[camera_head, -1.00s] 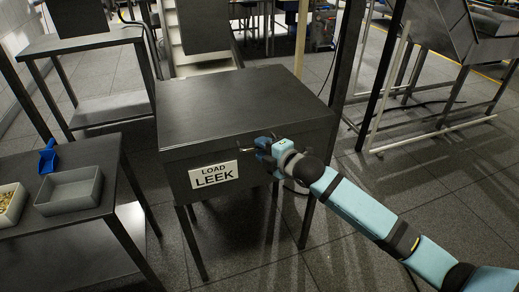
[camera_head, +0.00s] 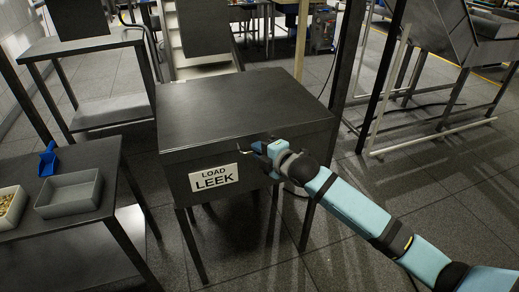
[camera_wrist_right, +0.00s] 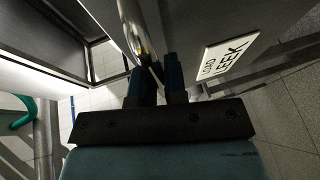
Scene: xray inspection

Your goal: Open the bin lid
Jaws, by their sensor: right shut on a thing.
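The dark grey bin (camera_head: 240,105) stands on thin legs in the middle of the head view. Its flat lid is down. A white "LOAD LEEK" sign (camera_head: 214,177) is on its front face and also shows in the right wrist view (camera_wrist_right: 226,57). My right gripper (camera_head: 262,149) is at the lid's front edge, right of the sign. In the right wrist view its dark blue fingers (camera_wrist_right: 157,75) are close together on the shiny metal lid handle (camera_wrist_right: 138,32). The exact contact is partly hidden. My left gripper is not in view.
A side table at left holds a grey tray (camera_head: 69,193), a blue scoop (camera_head: 47,160) and another container (camera_head: 9,207). A metal chute (camera_head: 200,40) stands behind the bin. A pale frame (camera_head: 430,135) stands at the right. The floor in front of the bin looks clear.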

